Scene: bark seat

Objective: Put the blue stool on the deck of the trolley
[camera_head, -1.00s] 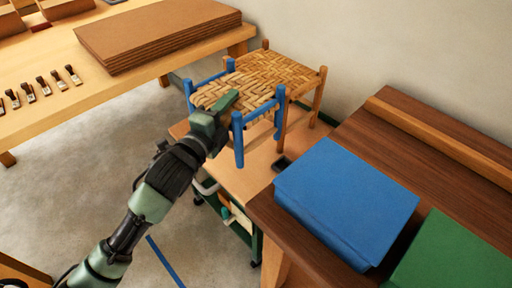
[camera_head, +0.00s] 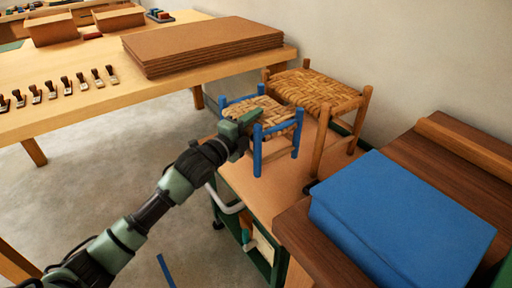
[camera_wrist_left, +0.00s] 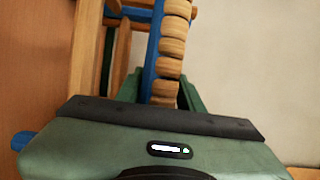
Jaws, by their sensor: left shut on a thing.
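The blue stool (camera_head: 257,152) has blue legs and rails and a woven seat. It is upright over the left part of the trolley's wooden deck (camera_head: 255,188); I cannot tell whether its feet touch the deck. My left gripper (camera_head: 243,124) is shut on the near left side of the stool's seat. In the left wrist view, the blue rail with its woven wrapping (camera_wrist_left: 168,50) runs between the fingers (camera_wrist_left: 160,95). A natural wood stool (camera_head: 318,90) with a woven seat stands just behind and to the right. My right gripper is not in view.
A dark brown bench (camera_head: 480,130) with a large blue box-like block (camera_head: 405,215) stands at the right. A light wood table (camera_head: 60,115) with stacked brown boards (camera_head: 205,45) and a row of brushes is at the back left. The wall closes the back.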

